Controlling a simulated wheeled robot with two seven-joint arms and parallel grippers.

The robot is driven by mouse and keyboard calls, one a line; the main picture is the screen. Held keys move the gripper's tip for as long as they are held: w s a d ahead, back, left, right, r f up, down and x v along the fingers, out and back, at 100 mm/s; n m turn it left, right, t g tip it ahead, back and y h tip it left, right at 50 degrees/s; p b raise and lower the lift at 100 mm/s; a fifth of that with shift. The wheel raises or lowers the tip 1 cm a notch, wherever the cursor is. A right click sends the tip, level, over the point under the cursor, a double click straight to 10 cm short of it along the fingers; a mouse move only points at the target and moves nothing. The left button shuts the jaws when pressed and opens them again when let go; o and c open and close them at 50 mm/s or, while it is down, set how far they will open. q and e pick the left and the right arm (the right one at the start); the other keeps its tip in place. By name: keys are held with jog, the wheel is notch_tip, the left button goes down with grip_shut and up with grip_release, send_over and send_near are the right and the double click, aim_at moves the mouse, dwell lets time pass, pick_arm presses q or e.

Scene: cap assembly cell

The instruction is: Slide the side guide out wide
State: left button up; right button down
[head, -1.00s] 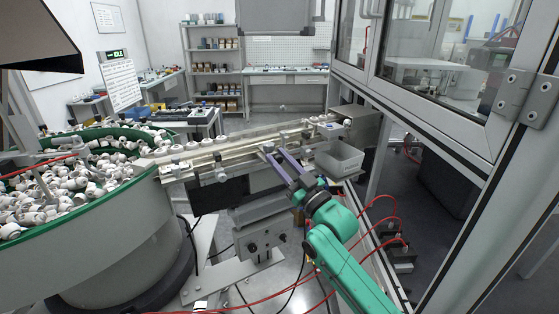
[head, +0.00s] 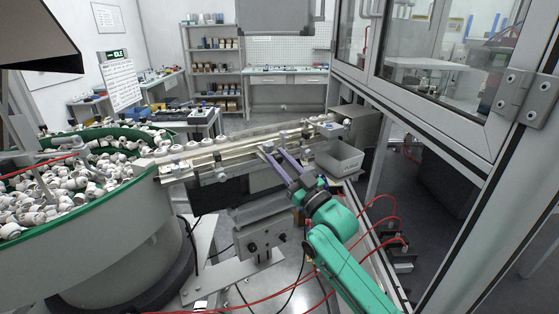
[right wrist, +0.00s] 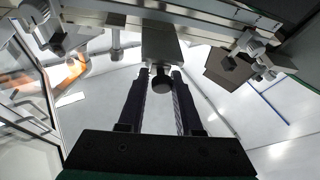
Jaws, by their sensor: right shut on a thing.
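The side guide (head: 235,152) is a long pale rail along the front of the feed track in the head view. In the right wrist view a grey metal plate (right wrist: 161,45) reaches from the track, with a dark round knob (right wrist: 162,83) at its near end. My right gripper (head: 274,149) is at the track's near side in the head view. In the right wrist view its two dark fingers (right wrist: 161,78) stand on either side of the knob and are shut on it. In the head view the fingers hide the knob. My left gripper is not in view.
A green-rimmed bowl feeder (head: 120,205) full of white caps stands at the left. A grey bin (head: 340,158) sits just right of my right gripper. A control box (head: 262,240) is below the track. A glazed frame (head: 440,110) stands at the right.

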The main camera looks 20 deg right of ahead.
jog(key=shift+a+f, duration=0.15)
jog(key=shift+f, duration=0.05)
jog(key=shift+s, duration=0.15)
jog(key=shift+s+d, duration=0.25)
jog(key=shift+s, duration=0.65)
jog(key=c, duration=0.8)
grip_release()
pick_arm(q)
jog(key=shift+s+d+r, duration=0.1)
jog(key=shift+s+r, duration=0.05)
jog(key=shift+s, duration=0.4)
pick_arm(e)
jog(key=shift+o, duration=0.6)
jog(key=shift+w+a+r, duration=0.1)
